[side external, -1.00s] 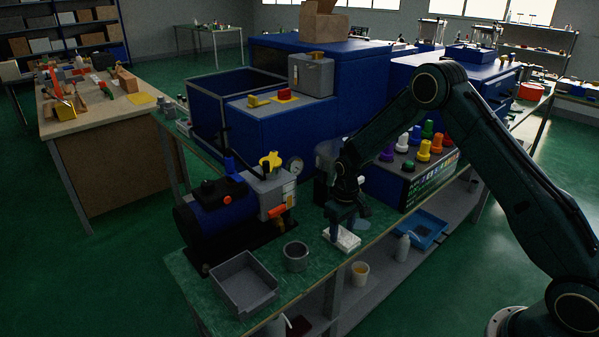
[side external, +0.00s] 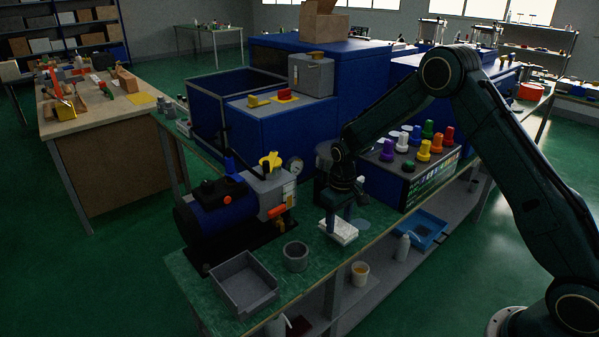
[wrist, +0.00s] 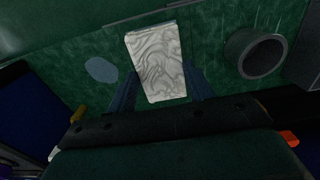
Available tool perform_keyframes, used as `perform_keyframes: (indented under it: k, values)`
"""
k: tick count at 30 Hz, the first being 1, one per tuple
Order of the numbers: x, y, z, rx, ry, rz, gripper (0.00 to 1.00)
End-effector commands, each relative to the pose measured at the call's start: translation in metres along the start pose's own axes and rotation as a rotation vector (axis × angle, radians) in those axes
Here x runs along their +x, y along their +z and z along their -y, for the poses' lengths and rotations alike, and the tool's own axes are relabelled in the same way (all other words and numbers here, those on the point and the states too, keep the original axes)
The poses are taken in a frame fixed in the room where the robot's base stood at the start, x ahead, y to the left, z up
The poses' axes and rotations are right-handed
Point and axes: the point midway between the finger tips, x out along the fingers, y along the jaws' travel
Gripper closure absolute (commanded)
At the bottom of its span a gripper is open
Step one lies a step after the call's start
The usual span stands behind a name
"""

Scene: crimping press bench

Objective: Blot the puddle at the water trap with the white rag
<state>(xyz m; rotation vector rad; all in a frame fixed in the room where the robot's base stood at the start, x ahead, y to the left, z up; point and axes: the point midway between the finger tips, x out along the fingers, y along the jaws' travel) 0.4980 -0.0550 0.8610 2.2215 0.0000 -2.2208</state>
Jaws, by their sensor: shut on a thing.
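The white rag (side external: 339,232) is a folded, pale block below my gripper (side external: 338,218). My gripper is shut on it, with one finger at each side in the wrist view (wrist: 160,88). The rag (wrist: 157,62) shows grey wavy creases there. The puddle (side external: 363,226) is a flat, bluish oval on the green bench top, just right of the rag. In the wrist view the puddle (wrist: 101,69) lies left of the rag, apart from it. I cannot tell whether the rag touches the bench. I cannot clearly make out the water trap.
A grey cup (side external: 296,257) and an open grey tray (side external: 244,284) stand left of the rag. A blue pump with a gauge (side external: 218,207) is behind them. A box with coloured knobs (side external: 405,180) stands to the right. The bench's front edge is close to the rag.

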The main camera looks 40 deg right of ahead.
Motion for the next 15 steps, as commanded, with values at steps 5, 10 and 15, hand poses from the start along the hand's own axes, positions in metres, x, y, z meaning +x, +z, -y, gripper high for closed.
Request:
perform_keyframes:
  k: [5, 10, 15]
  values:
    - [-0.019, -0.001, 0.0, 0.0, 0.0, -0.003, 0.81]
    - [-0.032, 0.0, 0.0, 0.0, 0.0, -0.001, 0.81]
    - [-0.036, 0.0, 0.0, 0.0, 0.0, 0.0, 0.81]
